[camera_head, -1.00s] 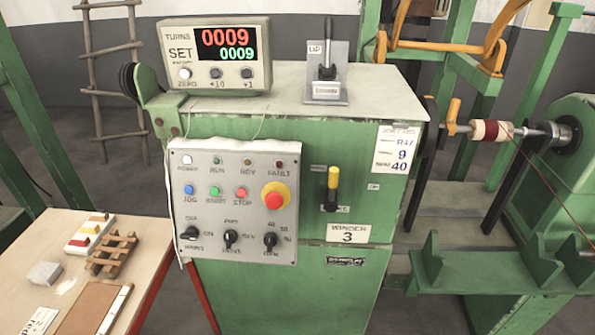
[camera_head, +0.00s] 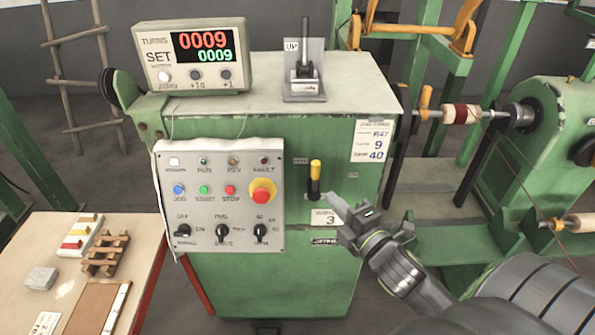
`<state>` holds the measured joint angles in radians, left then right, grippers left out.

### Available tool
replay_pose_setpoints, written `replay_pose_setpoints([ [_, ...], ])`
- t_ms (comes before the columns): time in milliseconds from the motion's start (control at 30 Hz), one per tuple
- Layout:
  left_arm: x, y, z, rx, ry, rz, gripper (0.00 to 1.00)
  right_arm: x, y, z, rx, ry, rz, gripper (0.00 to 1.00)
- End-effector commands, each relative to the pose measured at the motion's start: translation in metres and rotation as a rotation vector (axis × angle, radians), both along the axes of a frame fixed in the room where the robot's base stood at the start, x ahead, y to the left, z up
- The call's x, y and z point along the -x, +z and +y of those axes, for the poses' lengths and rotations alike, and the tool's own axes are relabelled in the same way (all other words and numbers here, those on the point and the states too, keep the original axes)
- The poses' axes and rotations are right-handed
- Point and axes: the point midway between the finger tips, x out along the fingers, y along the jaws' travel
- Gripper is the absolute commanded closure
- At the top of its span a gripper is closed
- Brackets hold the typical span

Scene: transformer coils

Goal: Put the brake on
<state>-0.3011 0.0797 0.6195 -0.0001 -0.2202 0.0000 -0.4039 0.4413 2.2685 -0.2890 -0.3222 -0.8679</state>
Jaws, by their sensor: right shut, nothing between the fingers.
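A lever with a yellow grip and black lower part (camera_head: 315,178) stands upright on the front of the green winder cabinet (camera_head: 285,285). The small labels beside it are too blurred to read. My right gripper (camera_head: 332,202) is shut and empty, just right of and below this lever, in front of the "WINDER 3" plate, which it partly hides. I cannot tell whether its tips touch the lever. A second, black-handled lever (camera_head: 305,50) stands upright on the cabinet top beside an "UP" plate. My left gripper is out of view.
A control panel (camera_head: 222,205) with buttons, knobs and a red stop button is left of the yellow lever. A turns counter (camera_head: 195,58) reads 0009 over 0009. The coil (camera_head: 460,114) sits on the shaft at right. A wooden bench (camera_head: 150,245) is at lower left.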

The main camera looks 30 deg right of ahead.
Motion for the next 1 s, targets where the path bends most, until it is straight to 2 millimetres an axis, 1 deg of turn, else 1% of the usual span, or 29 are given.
replay_pose_setpoints([
  [333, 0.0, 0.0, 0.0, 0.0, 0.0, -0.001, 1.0, 0.0, 0.001, 0.0, 0.002, 0.001, -0.003, 1.0],
  [467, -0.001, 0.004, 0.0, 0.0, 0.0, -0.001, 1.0, -0.007, 0.002, 0.0, 0.001, 0.001, -0.003, 1.0],
  [567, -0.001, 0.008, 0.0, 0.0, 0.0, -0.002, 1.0, -0.02, 0.004, 0.0, 0.0, 0.0, -0.004, 1.0],
  [900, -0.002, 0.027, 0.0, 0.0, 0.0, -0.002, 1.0, -0.077, 0.004, -0.001, -0.001, 0.001, -0.003, 1.0],
  [1000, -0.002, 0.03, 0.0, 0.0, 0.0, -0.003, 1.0, -0.088, 0.003, -0.001, 0.0, 0.0, -0.002, 1.0],
])
